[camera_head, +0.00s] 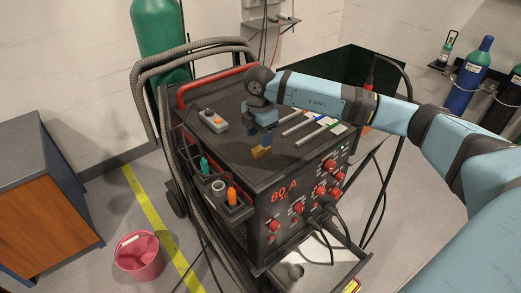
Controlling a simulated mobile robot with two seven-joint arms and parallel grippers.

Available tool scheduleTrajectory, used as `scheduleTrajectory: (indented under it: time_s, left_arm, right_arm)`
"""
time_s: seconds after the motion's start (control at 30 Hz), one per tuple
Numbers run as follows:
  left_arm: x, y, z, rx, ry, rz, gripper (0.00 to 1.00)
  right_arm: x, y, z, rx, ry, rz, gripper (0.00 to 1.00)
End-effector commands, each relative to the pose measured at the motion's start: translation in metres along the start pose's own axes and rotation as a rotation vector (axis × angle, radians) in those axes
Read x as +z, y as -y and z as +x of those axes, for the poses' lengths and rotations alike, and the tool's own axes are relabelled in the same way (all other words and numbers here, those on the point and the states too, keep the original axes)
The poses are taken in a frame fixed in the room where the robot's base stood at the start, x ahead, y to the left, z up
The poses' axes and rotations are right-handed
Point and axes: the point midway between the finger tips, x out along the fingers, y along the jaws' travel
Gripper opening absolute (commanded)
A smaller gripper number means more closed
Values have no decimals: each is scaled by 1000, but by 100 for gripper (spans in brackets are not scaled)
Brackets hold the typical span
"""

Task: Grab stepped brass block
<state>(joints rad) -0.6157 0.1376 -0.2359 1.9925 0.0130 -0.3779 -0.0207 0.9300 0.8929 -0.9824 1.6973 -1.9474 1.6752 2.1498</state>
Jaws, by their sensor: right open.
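A small yellow-gold stepped brass block (261,153) sits on the dark top of the welding machine (230,155), near its front edge. My right arm reaches in from the right. My right gripper (261,142) points down directly over the block, with its fingertips at or just above it. The gripper is open. It covers the upper part of the block, and I cannot tell whether the fingers touch it. My left gripper is not in view.
A grey box with an orange button (213,121) lies left of the gripper on the machine top. Several metal rods (303,127) lie to the right. A red handle bar (215,84) and thick hoses (143,85) border the back and left. A pink bucket (138,262) stands on the floor.

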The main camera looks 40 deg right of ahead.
Motion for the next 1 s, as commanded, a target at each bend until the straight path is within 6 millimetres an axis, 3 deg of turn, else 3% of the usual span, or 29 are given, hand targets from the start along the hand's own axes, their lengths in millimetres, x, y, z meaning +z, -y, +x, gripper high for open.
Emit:
scheduleTrajectory:
  time_s: [0.3,0.6,0.83,1.0]
  left_arm:
    - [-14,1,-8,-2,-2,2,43]
    - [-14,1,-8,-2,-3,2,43]
    - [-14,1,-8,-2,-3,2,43]
    - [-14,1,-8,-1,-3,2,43]
  right_arm:
    - [0,5,42,-4,0,0,55]
    - [0,5,48,-1,-1,-1,55]
    - [0,4,48,-1,-1,-1,2]
    - [0,4,47,0,-1,-1,0]
